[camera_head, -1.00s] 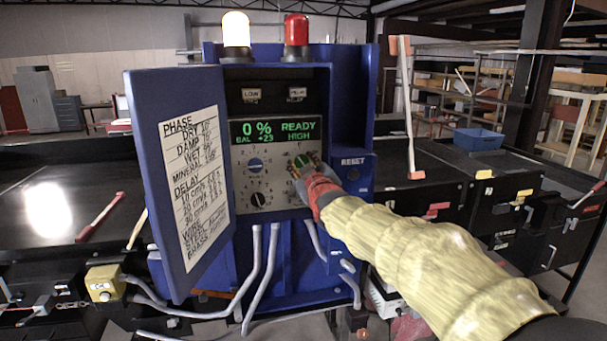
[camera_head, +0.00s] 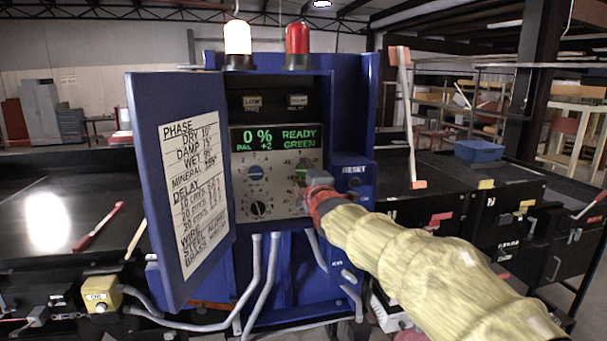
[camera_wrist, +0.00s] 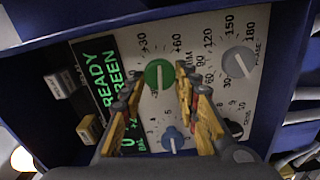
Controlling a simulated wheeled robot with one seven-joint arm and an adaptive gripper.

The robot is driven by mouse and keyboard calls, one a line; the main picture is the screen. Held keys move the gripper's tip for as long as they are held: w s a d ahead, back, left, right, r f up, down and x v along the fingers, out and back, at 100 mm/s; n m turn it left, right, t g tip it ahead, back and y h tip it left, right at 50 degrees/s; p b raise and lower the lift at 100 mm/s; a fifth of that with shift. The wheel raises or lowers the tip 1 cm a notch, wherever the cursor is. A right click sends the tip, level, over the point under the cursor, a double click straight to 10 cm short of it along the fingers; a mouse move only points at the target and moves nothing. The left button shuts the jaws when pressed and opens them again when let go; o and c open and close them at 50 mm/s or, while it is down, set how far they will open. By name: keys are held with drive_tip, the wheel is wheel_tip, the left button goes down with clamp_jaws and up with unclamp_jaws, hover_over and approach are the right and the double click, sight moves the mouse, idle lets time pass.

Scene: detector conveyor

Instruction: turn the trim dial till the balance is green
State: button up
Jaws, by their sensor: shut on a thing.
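The trim dial is the green knob on the grey panel, seen in the wrist view (camera_wrist: 159,72) with a pale pointer line. In the head view the green dial (camera_head: 300,173) is partly hidden by my gripper (camera_head: 308,182). My gripper's yellow-padded fingers (camera_wrist: 162,88) are shut on the dial, one on each side. The display (camera_head: 277,137) reads 0 %, READY, BAL +2 and GREEN in green letters.
A blue dial (camera_head: 256,173) and a black dial (camera_head: 258,209) sit left of the green one. The open blue door (camera_head: 150,110) with a settings sheet stands left. A RESET button (camera_head: 354,183) lies right. A white lamp (camera_head: 237,38) is lit; the red lamp (camera_head: 298,40) stands beside it.

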drive_tip(key=shift+n, duration=0.5)
drive_tip(key=o, duration=1.1)
drive_tip(key=shift+o, duration=0.2)
drive_tip(key=v, duration=1.2)
